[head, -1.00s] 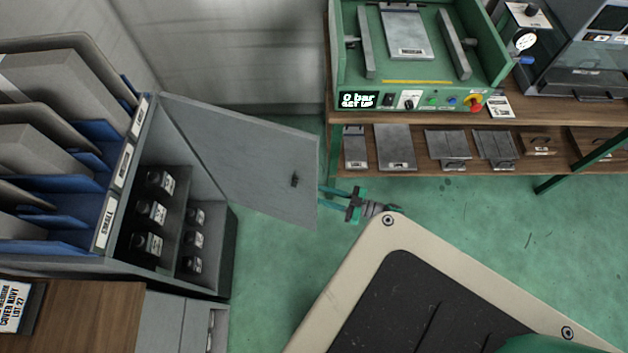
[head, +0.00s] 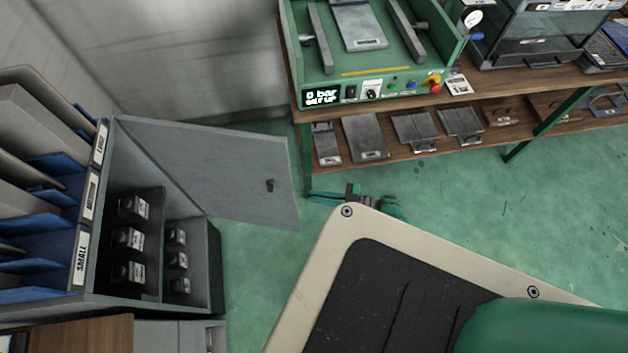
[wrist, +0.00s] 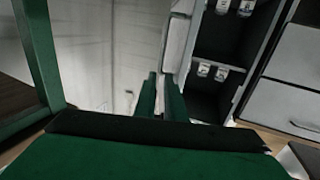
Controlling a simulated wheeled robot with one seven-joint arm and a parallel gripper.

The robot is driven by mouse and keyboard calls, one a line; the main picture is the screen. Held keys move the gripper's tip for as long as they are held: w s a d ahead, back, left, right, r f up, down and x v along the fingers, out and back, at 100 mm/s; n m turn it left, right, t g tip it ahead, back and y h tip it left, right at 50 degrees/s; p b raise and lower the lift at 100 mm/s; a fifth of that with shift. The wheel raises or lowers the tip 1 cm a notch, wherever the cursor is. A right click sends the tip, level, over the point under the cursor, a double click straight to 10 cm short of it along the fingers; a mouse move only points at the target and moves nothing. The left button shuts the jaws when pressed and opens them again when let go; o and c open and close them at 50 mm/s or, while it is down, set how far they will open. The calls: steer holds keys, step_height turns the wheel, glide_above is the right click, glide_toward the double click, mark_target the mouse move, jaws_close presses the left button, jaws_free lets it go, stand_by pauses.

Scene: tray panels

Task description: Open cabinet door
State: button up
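The grey cabinet door (head: 215,170) stands swung wide open in the head view, hinged at its left side, with a small dark knob (head: 270,185) near its free edge. The open cabinet (head: 213,262) shows several dark black-capped items with labels inside. My gripper (head: 316,198) is just right of the door's free edge, seemingly apart from it, partly hidden behind my base. In the wrist view, its two green fingers (wrist: 162,97) are spread with a narrow gap and nothing clearly held. A pale panel, likely the door (wrist: 176,45), shows beyond them, with the cabinet inside (wrist: 215,75) to the right.
A wooden bench (head: 480,98) with a green machine (head: 375,78) stands at the back right, metal plates on its lower shelf. Its green leg rises left in the wrist view (wrist: 40,60). Green floor (head: 255,255) is clear between cabinet and my base.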

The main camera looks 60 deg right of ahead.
steer(key=shift+w+d+r+n, duration=0.1)
steer(key=shift+d+r+n, duration=0.45)
steer(key=shift+d, duration=0.1)
jaws_close()
steer(key=s+a+r+g+h, duration=0.1)
steer(key=s+a+r, duration=0.2)
steer(key=a, duration=0.6)
steer(key=s+a+r+h, duration=0.1)
steer(key=s+a+r, duration=0.15)
steer(key=a, duration=0.65)
steer(key=s+a+r+g+h, duration=0.1)
steer(key=s+a+r, duration=0.25)
steer(key=a, duration=0.55)
steer(key=w+a+r+m+h, duration=0.2)
steer(key=w+a+r+m, duration=0.1)
steer(key=a+r, duration=1.3)
step_height(320, 180, up, 2)
steer(key=shift+a+r+m, duration=0.25)
steer(key=shift+a+m, duration=0.15)
steer(key=shift+m, duration=0.35)
